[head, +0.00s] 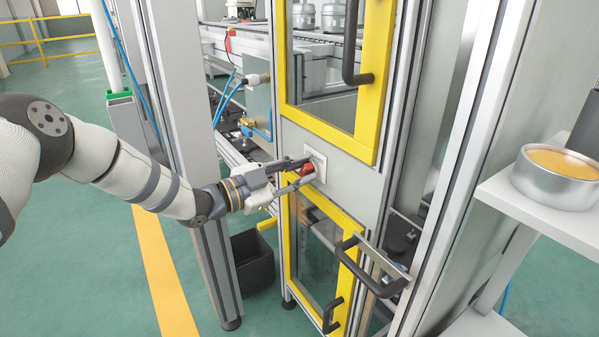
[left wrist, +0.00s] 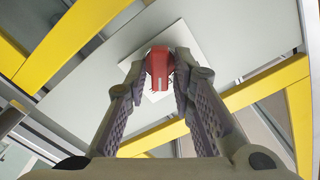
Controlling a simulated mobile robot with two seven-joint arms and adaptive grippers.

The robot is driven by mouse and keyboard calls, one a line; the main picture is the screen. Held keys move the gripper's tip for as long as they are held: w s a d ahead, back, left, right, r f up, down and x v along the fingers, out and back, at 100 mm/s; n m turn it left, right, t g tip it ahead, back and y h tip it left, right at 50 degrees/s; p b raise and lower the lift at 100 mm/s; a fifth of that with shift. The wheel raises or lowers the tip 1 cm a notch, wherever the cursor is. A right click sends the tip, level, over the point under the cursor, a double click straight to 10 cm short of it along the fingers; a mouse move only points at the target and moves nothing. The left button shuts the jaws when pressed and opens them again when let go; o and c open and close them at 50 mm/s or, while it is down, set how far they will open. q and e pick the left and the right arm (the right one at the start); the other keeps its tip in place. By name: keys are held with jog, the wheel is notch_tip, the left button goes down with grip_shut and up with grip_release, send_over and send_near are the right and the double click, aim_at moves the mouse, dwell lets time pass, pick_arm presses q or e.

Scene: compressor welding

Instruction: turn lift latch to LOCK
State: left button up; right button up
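The lift latch is a red knob (head: 307,169) on a white square plate (head: 318,160), set in the grey panel between two yellow-framed doors. My left gripper (head: 301,170) reaches it from the left in the head view. In the left wrist view the red knob (left wrist: 162,70) lies between the two fingertips of my left gripper (left wrist: 165,80). The fingers touch or nearly touch it on both sides and look closed around it. The white plate (left wrist: 140,75) shows behind it. Any lettering on the plate is hidden or too small to read. My right gripper is not in view.
The upper yellow door (head: 369,80) has a dark handle (head: 351,50). The lower yellow door (head: 290,245) and a dark bar handle (head: 370,270) lie below the knob. A grey post (head: 180,110) stands close to my left arm. A white shelf (head: 550,215) holds a metal pot (head: 555,178) at right.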

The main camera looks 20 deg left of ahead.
pick_arm(q)
grip_shut()
jog(key=shift+n, duration=0.3)
jog(key=n, duration=0.2)
jog(key=shift+r+n+p, duration=0.15)
jog(key=shift+n+p, duration=0.25)
jog(key=n, duration=0.2)
jog(key=shift+w+n, duration=0.1)
jog(key=shift+n, duration=0.2)
jog(key=n+p, duration=0.1)
jog(key=n, duration=0.3)
jog(key=shift+a+n, duration=0.15)
jog(key=shift+n, duration=0.15)
jog(key=shift+w+n, duration=0.1)
jog(key=shift+n, duration=1.7)
